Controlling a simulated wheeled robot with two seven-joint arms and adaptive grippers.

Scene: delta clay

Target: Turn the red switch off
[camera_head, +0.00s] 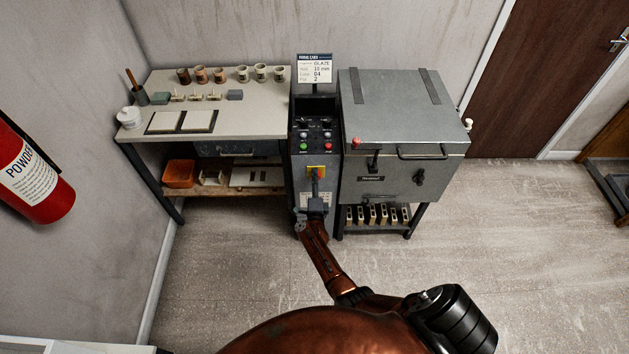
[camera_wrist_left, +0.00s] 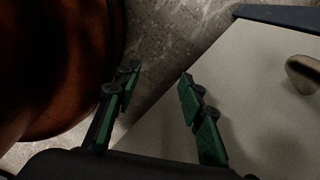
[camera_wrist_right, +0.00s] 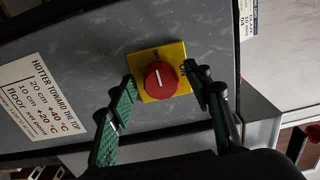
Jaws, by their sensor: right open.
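The red switch (camera_wrist_right: 161,81) is a round red knob on a yellow plate (camera_wrist_right: 178,56) in the right wrist view. Its white line runs about up and down in that view, toward the small label at the plate's upper edge; "ON" stands at the right. My right gripper (camera_wrist_right: 160,78) is open, one finger on each side of the knob, with gaps showing. In the head view the right gripper (camera_head: 316,182) covers the knob, and part of the yellow plate (camera_head: 310,170) shows. My left gripper (camera_wrist_left: 159,73) is open and empty in its wrist view.
The grey control cabinet (camera_head: 302,172) stands between a pottery workbench (camera_head: 245,115) and a metal kiln (camera_head: 395,115). Above the plate are small buttons, including a red one (camera_head: 328,147). A fire extinguisher (camera_head: 33,180) hangs at the left. The floor (camera_head: 500,230) at the right is clear.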

